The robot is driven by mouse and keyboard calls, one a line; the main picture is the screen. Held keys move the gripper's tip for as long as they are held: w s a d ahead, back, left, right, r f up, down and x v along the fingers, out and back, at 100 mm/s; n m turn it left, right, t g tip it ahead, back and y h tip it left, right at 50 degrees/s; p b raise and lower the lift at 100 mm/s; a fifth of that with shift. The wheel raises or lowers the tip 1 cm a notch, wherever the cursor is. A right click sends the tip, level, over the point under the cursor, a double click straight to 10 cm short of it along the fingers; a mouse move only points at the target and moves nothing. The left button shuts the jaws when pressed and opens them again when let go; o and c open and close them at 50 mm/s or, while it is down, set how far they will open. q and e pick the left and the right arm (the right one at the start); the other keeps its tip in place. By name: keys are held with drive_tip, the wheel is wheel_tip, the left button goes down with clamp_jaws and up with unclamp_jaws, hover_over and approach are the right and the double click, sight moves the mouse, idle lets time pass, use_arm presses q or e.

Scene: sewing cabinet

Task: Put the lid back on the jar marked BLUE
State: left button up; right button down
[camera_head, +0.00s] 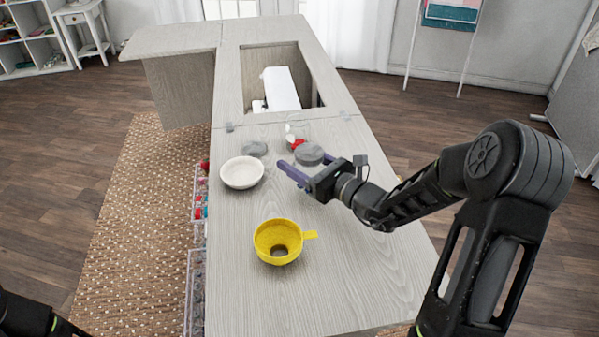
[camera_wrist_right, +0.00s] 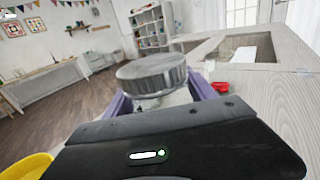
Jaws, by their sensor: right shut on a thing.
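My right gripper (camera_head: 295,168), with purple fingers, is shut on a grey-lidded jar (camera_head: 309,154) over the cabinet top. In the right wrist view the round grey lid (camera_wrist_right: 152,74) stands above the fingers, with a clear, glass-like part below it between them. A second grey disc, which looks like a loose lid (camera_head: 255,149), lies flat on the top behind the white bowl. A clear jar (camera_head: 297,130) stands behind the gripper, beside something red. I cannot read any jar's marking. Only part of my left arm shows at the lower left; its gripper is out of view.
A white bowl (camera_head: 242,172) stands left of the gripper. A yellow funnel-like cup (camera_head: 278,242) stands nearer. The cabinet's opening (camera_head: 248,80) holds a white machine (camera_head: 281,88). Clear bins (camera_head: 196,290) hang along the left edge. The near right top is clear.

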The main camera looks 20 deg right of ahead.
drive_tip(key=shift+f, duration=1.8)
drive_tip(key=shift+f, duration=0.1)
drive_tip(key=shift+f+b, duration=0.15)
drive_tip(key=shift+b, duration=0.25)
drive_tip(key=shift+c, duration=1.5)
unclamp_jaws()
drive_tip(key=shift+r, duration=0.25)
drive_tip(key=v, duration=1.2)
